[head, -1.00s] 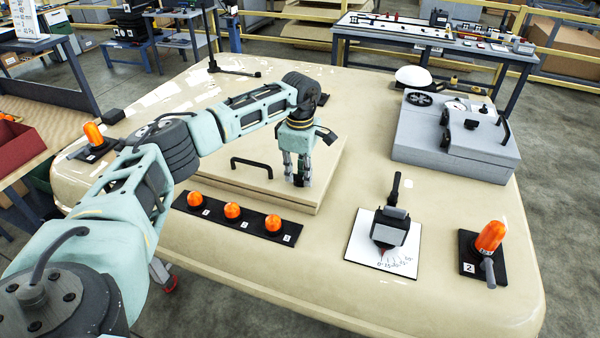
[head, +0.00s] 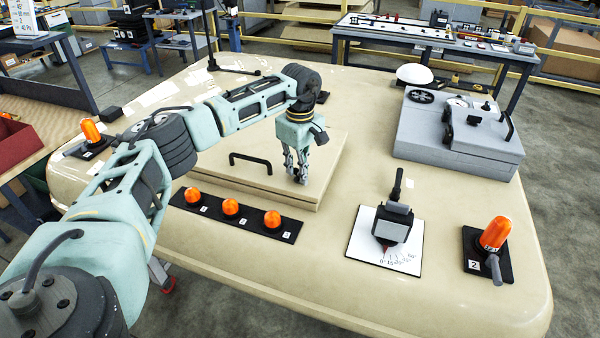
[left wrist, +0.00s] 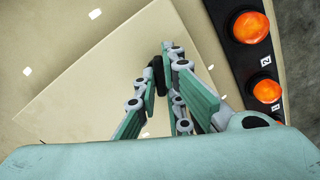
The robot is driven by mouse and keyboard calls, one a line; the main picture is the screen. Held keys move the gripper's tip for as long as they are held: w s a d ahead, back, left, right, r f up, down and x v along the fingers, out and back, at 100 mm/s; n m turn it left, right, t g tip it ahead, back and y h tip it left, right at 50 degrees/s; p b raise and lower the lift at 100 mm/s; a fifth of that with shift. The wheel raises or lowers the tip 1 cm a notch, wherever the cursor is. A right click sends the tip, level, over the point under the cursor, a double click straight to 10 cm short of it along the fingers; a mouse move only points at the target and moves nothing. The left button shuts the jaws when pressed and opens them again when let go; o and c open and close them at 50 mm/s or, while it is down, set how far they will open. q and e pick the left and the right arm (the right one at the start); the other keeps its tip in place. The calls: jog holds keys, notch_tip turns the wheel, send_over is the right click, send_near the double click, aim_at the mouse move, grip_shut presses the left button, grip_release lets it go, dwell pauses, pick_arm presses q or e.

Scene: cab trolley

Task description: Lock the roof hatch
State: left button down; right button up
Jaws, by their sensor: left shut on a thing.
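The roof hatch (head: 225,175) is a square beige panel lying flat on the cab roof, with a black arched handle (head: 250,160) on it. My left gripper (head: 299,178) points down over the right part of the hatch. It is shut on a small dark knob (left wrist: 161,80), which the fingers mostly hide. In the left wrist view the fingers (left wrist: 166,85) close around this dark part above the beige panel. The knob's turn cannot be read. My right gripper is not in view.
Several orange lamps stand on a black strip (head: 236,215) in front of the hatch. A lever unit on a white scale plate (head: 384,240), another orange lamp (head: 494,235) and a grey box (head: 455,140) stand to the right. Bare roof lies between.

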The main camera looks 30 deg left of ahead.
pick_arm(q)
jog(key=m+b, duration=0.1)
jog(key=m, duration=0.1)
jog(key=shift+w+r+m, duration=0.1)
jog(key=shift+m, duration=0.3)
jog(key=m, duration=0.3)
jog(key=shift+m+b, duration=0.3)
jog(key=m, duration=0.4)
jog(key=shift+r+b, duration=0.1)
jog(key=shift+b, duration=0.2)
jog(key=shift+m, duration=1.1)
jog(key=c, duration=1.9)
grip_release()
jog(key=shift+o, duration=0.2)
